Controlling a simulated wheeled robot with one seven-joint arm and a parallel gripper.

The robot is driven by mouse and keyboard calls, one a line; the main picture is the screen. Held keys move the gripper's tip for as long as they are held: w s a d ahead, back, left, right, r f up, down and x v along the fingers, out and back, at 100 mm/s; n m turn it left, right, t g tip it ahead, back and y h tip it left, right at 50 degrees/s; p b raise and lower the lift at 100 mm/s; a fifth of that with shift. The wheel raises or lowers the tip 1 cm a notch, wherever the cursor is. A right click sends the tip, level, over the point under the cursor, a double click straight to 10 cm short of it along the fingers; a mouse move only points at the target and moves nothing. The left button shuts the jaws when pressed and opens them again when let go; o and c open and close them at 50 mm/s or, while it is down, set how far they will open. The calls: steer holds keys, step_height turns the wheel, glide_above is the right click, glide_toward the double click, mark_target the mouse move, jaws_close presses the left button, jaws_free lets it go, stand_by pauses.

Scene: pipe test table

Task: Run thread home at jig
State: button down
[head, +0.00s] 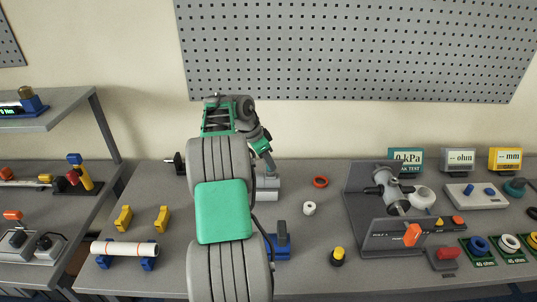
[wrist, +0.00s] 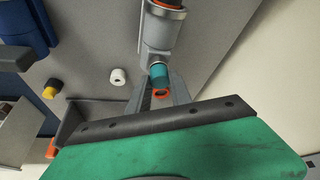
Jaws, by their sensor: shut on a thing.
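My gripper (wrist: 158,88) shows in the wrist view with its fingers shut on a small teal part (wrist: 160,74). The teal part is in line with the end of a silvery-grey cylinder (wrist: 160,32), which has a bright band and orange at its far end. I cannot tell whether the thread is fully seated. In the head view, my gripper (head: 269,168) points down just above a grey block-like fixture (head: 267,190), likely the jig. My own arm hides part of that area, and the teal part cannot be made out there.
An orange ring (head: 320,182) and a white ring (head: 309,208) lie right of the fixture. A blue stand (head: 281,243) and a yellow-topped post (head: 338,256) are nearer. A grey leak-test stand (head: 372,225) is to the right. A white pipe (head: 125,248) rests on the left.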

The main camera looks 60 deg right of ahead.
steer(key=shift+m+p, duration=0.3)
steer(key=shift+m, duration=0.2)
steer(key=shift+r, duration=0.15)
steer(key=shift+r+m+g+p, duration=0.15)
steer(key=shift+m+g+p, duration=0.15)
steer(key=shift+p, duration=0.55)
steer(key=m+y+p, duration=0.1)
steer(key=m+p, duration=0.1)
steer(key=p, duration=0.2)
steer(key=shift+w+d+g, duration=0.15)
steer(key=shift+g, duration=0.15)
steer(key=shift+m+y+p, duration=0.3)
steer(key=shift+m+p, duration=0.25)
steer(key=shift+m, duration=0.15)
steer(key=shift+d+f+b, duration=0.15)
steer(key=shift+f+b, duration=0.15)
steer(key=shift+b, duration=0.15)
steer(key=shift+m, duration=0.4)
